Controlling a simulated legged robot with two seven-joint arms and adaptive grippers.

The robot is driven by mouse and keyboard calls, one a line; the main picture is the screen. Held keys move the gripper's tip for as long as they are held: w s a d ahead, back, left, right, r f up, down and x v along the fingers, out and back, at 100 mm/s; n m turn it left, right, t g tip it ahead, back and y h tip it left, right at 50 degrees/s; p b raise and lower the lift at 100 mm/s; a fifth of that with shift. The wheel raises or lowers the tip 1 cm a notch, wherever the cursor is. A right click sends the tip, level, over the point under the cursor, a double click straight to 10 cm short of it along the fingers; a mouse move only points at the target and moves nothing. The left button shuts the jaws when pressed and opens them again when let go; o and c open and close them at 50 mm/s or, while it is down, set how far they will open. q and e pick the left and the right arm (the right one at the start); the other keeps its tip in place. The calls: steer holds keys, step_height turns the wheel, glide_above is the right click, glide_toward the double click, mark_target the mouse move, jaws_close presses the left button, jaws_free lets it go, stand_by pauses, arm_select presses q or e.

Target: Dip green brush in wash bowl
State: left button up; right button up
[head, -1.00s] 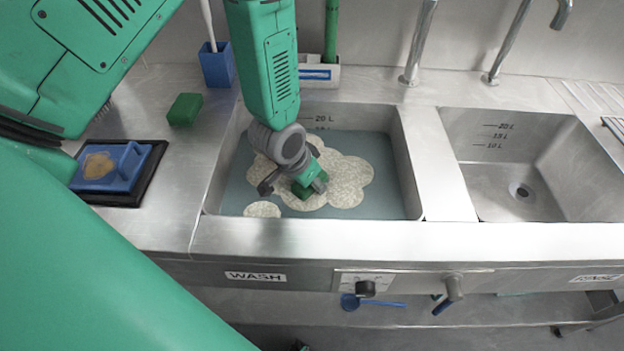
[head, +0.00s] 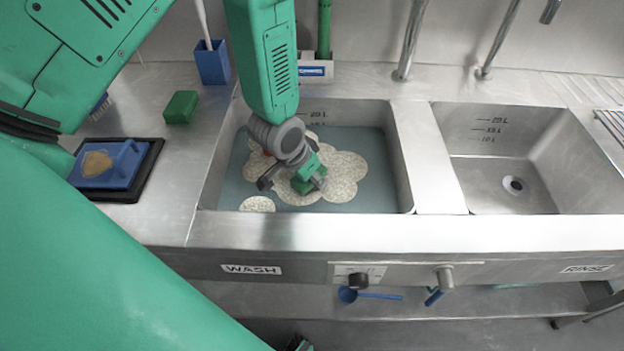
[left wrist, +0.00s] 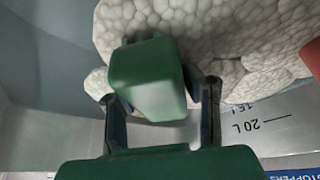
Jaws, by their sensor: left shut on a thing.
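The wash bowl is the left steel basin (head: 402,155), with "WASH" on its front; it holds grey-blue water with pale foam (head: 345,172). My left gripper (head: 293,184) reaches down into this basin and is shut on a green block-shaped piece, taken as the green brush (head: 303,186). In the left wrist view the green brush (left wrist: 150,85) sits between the two fingers, in front of the foam (left wrist: 200,35). Bristles are not visible, and I cannot tell how deep its underside is. My right gripper is not in view.
The empty rinse basin (head: 480,185) is to the right. A green block (head: 181,107), a blue brush on a black tray (head: 148,178) and a blue cup (head: 213,64) stand left. A green handle (head: 324,30) rises behind. Taps (head: 410,42) stand at the back.

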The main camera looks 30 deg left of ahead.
arm_select(q)
steer(key=r, duration=0.1)
steer(key=r+p, duration=0.2)
steer(key=shift+d+r, duration=0.25)
steer(key=shift+d, duration=0.05)
steer(key=r+p, duration=0.1)
steer(key=a+r+p, duration=0.1)
steer(key=r+p, duration=0.1)
steer(key=shift+a, duration=0.2)
steer(key=shift+r+p, duration=0.35)
steer(key=shift+p, duration=0.1)
steer(key=r+p, duration=0.2)
steer(key=d+r+p, duration=0.1)
steer(key=r, duration=0.1)
steer(key=shift+d+r+p, duration=0.1)
steer(key=shift+r+p, duration=0.15)
steer(key=shift+p, duration=0.1)
steer(key=shift+r+p, duration=1.75)
steer(key=shift+r, duration=0.3)
steer(key=shift+a, duration=0.4)
